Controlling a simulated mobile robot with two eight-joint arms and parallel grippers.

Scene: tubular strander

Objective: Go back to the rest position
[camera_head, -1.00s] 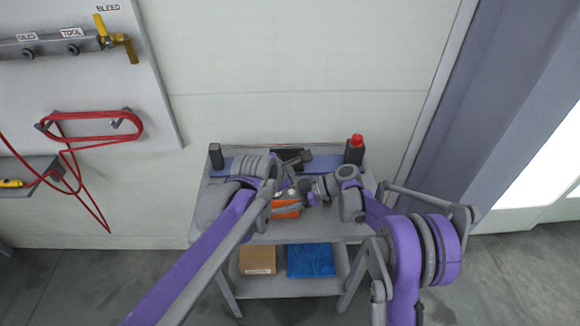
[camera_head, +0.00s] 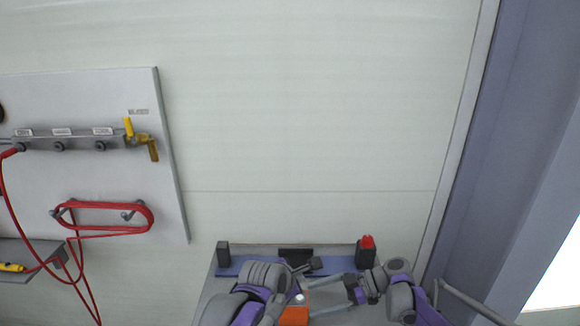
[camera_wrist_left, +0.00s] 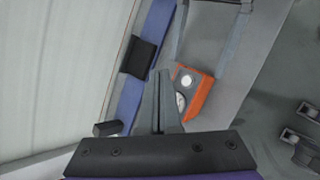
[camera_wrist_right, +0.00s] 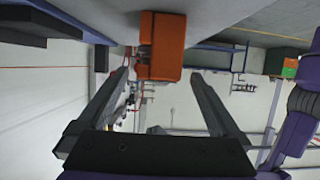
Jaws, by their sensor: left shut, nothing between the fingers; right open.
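My left gripper (camera_head: 315,263) is shut and empty above the back of the grey work table, near the dark block at its middle. In the left wrist view its closed fingers (camera_wrist_left: 160,75) lie beside the orange box in the picture. My right gripper (camera_head: 308,299) is open, with its fingers pointing left across the table. In the right wrist view the orange box (camera_wrist_right: 162,45) shows between and beyond the spread fingers (camera_wrist_right: 160,73), with nothing held. The orange box (camera_head: 294,315) has a white round dial, seen in the left wrist view (camera_wrist_left: 186,79).
The table's blue strip (camera_head: 340,265) carries a dark post (camera_head: 223,254) at left and a red-topped post (camera_head: 366,252) at right. A wall panel (camera_head: 100,180) with yellow valve and red hose (camera_head: 100,205) is at left. A purple-grey pillar (camera_head: 510,130) stands right.

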